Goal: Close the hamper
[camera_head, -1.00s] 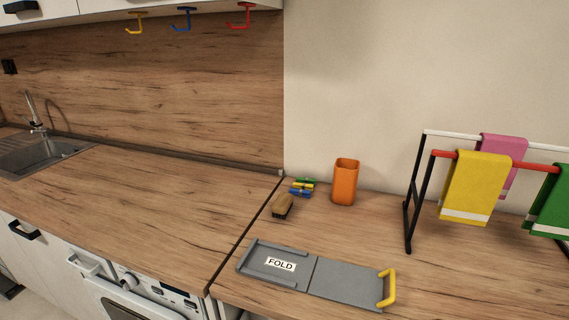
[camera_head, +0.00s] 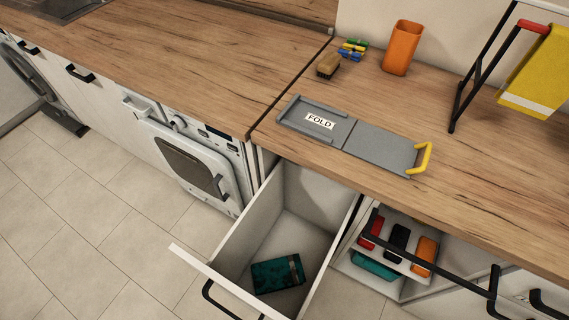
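A white drawer-like bin, which I take to be the hamper, stands pulled out below the worktop, and its side wall (camera_head: 247,229) shows at lower centre. Its front panel (camera_head: 212,277) has a black handle (camera_head: 216,298) and runs off the bottom edge. A teal patterned item (camera_head: 277,274) lies on the bin's floor. My gripper is in no view.
To the right, an open compartment holds red, black and orange items (camera_head: 398,242). A black bar (camera_head: 430,255) crosses in front of it. A grey folding board (camera_head: 350,136) lies on the worktop above. Tiled floor (camera_head: 95,215) is clear at left.

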